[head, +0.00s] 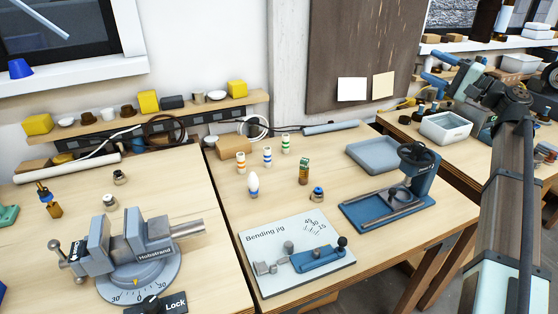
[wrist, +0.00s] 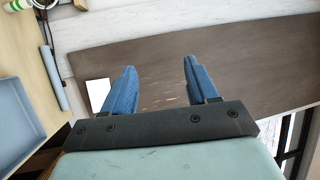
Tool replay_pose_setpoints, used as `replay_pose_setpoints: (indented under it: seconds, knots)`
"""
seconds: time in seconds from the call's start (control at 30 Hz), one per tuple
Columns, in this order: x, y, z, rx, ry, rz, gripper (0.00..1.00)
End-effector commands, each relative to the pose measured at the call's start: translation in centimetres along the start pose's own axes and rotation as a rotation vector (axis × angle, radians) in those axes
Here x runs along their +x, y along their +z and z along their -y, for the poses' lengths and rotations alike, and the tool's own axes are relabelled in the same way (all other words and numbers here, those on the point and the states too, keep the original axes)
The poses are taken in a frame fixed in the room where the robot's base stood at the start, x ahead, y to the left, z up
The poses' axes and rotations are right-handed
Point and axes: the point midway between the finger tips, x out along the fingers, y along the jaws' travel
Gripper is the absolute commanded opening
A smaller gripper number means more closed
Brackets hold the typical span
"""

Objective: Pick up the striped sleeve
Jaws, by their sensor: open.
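Three small upright white cylinders with coloured stripes stand at the back of the middle bench in the head view: an orange-striped one (head: 241,162), a blue-striped one (head: 267,156) and a green-striped one (head: 285,143). I cannot tell which is the striped sleeve the task names. A green-striped cylinder (wrist: 16,5) also shows, cut off, at the top left corner of the wrist view. My gripper (wrist: 159,64) has its blue fingers apart with nothing between them, facing the brown wall board. In the head view my gripper (head: 428,66) is raised at the right, well away from the cylinders.
Near the cylinders stand a wooden block (head: 234,147), a white bulb (head: 253,185) and a green-brown piece (head: 304,171). A blue-grey tray (head: 374,154), a blue press (head: 415,180) and the bending jig (head: 297,255) lie rightward and in front. A vise (head: 140,255) stands left.

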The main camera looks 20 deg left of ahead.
Motion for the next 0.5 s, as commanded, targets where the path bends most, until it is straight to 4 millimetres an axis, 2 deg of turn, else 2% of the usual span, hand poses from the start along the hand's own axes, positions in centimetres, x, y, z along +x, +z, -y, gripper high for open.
replay_pose_setpoints:
  seconds: [0.03,0.1,0.27,0.5]
  knots:
    - [2.3,1.1,-2.0,0.09,0.027,0.021,0.58]
    - [5.0,2.4,-4.7,0.217,0.07,0.039,0.58]
    - [10.8,6.0,-10.6,0.496,0.177,0.063,0.58]
    - [18.6,13.1,-19.4,0.89,0.361,0.056,0.58]
